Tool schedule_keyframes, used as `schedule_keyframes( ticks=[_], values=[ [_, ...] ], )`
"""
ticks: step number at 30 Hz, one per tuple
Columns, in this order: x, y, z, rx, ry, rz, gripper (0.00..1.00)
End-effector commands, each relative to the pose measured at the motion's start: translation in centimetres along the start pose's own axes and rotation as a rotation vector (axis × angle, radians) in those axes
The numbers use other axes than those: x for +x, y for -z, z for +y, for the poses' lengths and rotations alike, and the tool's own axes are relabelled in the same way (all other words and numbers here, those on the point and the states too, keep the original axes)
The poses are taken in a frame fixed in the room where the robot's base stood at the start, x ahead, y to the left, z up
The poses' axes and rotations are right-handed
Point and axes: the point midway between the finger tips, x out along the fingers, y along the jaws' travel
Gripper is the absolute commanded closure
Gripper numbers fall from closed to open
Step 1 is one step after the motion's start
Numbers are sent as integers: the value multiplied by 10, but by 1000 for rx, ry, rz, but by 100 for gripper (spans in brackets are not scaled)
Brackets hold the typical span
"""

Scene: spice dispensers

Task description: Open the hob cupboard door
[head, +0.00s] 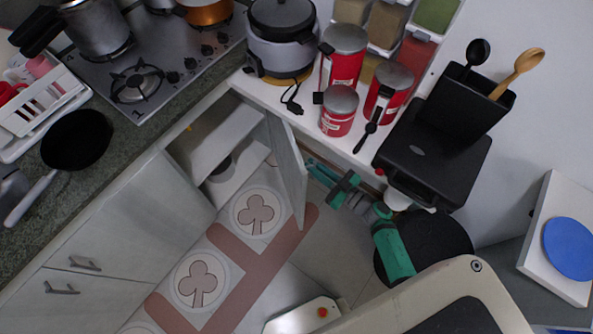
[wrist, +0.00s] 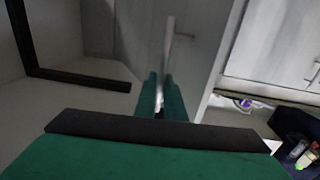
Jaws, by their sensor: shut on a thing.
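The hob cupboard door (head: 287,168) stands ajar below the counter corner, swung out from its opening. Pale panels show inside the cupboard (head: 212,150). In the wrist view the door's grey front (wrist: 198,45) fills the upper middle, with its upright bar handle (wrist: 168,55) in front. My green gripper (head: 318,168) is on the right side of the door in the head view. In the wrist view my gripper's fingers (wrist: 162,98) are shut on the handle. The handle is hidden behind the door in the head view.
The hob (head: 150,75) is on the counter above. A white shelf (head: 345,150) with red canisters and a black appliance (head: 430,155) overhangs my arm at the right. Closed cupboards (head: 140,215) lie left. The patterned mat (head: 260,265) before the open cupboard is clear.

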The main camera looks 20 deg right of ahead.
Motion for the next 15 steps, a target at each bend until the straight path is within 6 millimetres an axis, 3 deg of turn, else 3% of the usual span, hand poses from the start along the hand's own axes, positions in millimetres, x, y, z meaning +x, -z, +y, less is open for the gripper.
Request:
schedule_keyframes(
  ticks=[6, 15],
  values=[
    [-6, 0, 16, 0, 1, 0, 100],
    [-8, 0, 20, 1, -1, 0, 100]
  ],
)
